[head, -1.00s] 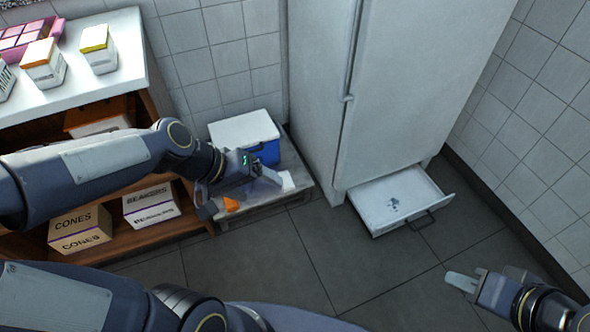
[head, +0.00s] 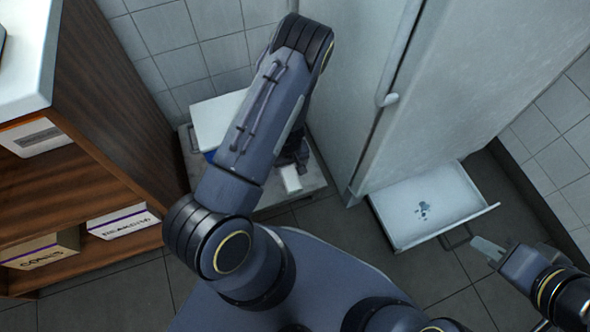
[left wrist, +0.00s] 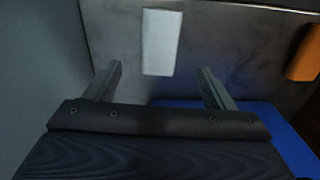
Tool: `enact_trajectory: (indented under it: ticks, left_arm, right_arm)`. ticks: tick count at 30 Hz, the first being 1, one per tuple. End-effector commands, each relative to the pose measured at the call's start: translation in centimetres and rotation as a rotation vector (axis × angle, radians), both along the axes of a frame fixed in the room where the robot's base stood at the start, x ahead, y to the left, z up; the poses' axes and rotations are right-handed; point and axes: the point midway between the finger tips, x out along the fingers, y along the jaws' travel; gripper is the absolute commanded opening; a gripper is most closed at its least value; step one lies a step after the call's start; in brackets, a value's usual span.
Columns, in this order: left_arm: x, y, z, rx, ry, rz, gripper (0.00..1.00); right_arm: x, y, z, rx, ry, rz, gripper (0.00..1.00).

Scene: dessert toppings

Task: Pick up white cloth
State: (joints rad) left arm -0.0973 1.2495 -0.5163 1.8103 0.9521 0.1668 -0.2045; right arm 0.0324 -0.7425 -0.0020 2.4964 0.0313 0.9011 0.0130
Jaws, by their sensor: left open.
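A white folded piece, which looks like the white cloth (head: 291,180), lies on the low grey platform (head: 312,178) beside the cooler. In the left wrist view the cloth (left wrist: 161,42) is a pale upright rectangle just beyond the fingertips, roughly centred between them. My left gripper (left wrist: 160,68) is open with nothing between its fingers. In the head view my left arm mostly hides that gripper. My right gripper (head: 487,248) is at the lower right, by the open drawer, far from the cloth; its finger gap is not clear.
A blue cooler with a white lid (head: 213,120) stands on the platform; its blue side (left wrist: 290,140) shows in the left wrist view. An orange item (left wrist: 305,55) lies right of the cloth there. A fridge (head: 450,95) with an open bottom drawer (head: 400,235) and wooden shelves (head: 120,130) flank the platform.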

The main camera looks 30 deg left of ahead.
Motion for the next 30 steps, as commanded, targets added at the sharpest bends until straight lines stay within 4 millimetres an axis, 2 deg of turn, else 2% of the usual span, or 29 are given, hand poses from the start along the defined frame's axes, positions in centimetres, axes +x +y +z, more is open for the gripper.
enact_trajectory:
  ticks: [3, 8, 16, 24, 26, 30]
  left_arm:
    - [-0.1, 0.0, -1.7, -0.001, 0.001, 0.002, 0.76]
    - [-0.1, -0.1, -3.0, -0.002, 0.001, 0.001, 0.76]
    - [-0.3, -0.4, -6.9, -0.003, 0.001, 0.002, 0.76]
    - [-0.3, -0.5, -7.2, -0.003, 0.000, 0.000, 0.76]
    - [-0.3, -0.5, -7.2, -0.003, 0.000, 0.000, 0.71]
    - [-0.3, -0.5, -7.2, -0.003, 0.000, 0.000, 0.53]
  right_arm:
    - [0.0, 0.0, -0.9, 0.000, 0.000, 0.000, 0.29]
    - [0.0, 0.0, -1.6, 0.000, 0.000, 0.000, 0.29]
    - [0.0, 0.0, -4.0, 0.000, 0.000, 0.000, 0.29]
    - [0.0, 0.0, -4.0, 0.000, 0.000, 0.000, 0.29]
    - [0.0, 0.0, -4.0, 0.000, 0.000, 0.000, 0.29]
    - [0.0, 0.0, -4.0, 0.000, 0.000, 0.000, 0.29]
